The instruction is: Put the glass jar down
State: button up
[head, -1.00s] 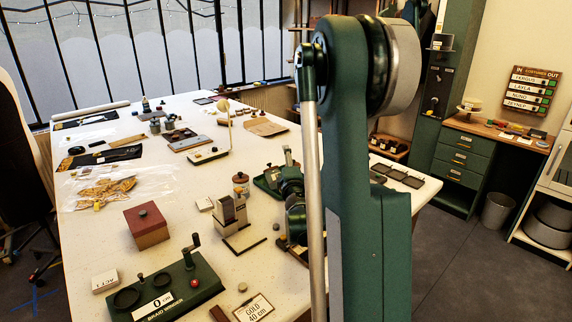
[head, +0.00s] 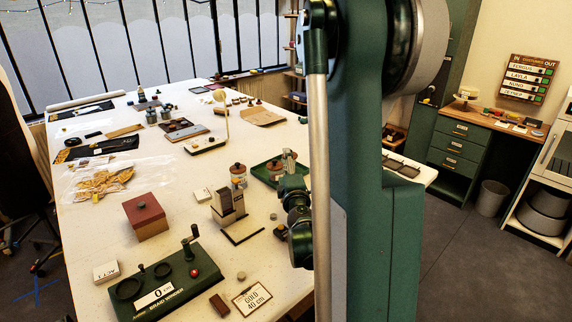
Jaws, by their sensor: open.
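A glass jar (head: 238,176) with a reddish-brown lid stands on the white table, just left of a green tray. A second jar with a similar lid (head: 275,168) is at the tray (head: 260,172); its lower part is hard to make out. My gripper (head: 288,162) is small in the view, at the right part of the tray, close to the second jar. It is open, apart from the left jar. My green wrist and arm hide part of the tray and the table behind them. I cannot tell whether the fingers touch the second jar.
A dark red box (head: 145,216), the braid winder (head: 165,278) and a "GOLD 40 cm" card (head: 252,299) lie nearer. Bagged gold braid (head: 102,184) is at left.

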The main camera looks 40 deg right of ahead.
dwell(0.7)
jog(key=s+a+r+m+g, duration=0.2)
jog(key=a+r+m, duration=0.2)
jog(key=a, duration=0.2)
jog(key=s+a+r+m+g, duration=0.1)
jog(key=s+a+r+m, duration=0.25)
jog(key=a, duration=0.25)
jog(key=s+a+f+m+g+y, duration=0.1)
jog(key=s+a+f+y, duration=0.1)
jog(key=s+a, duration=0.4)
jog(key=s+a+f+m+g+y, duration=0.1)
jog(key=s+a+y, duration=0.3)
jog(key=a, duration=1)
jog(key=s+a+f+m+g+y, duration=0.1)
jog(key=s+a+f+g+y, duration=0.2)
jog(key=s+a, duration=0.7)
jog(key=shift+a+f+m+y, duration=0.15)
jog(key=shift+a+m+y, duration=0.2)
jog(key=shift+a+y, duration=0.15)
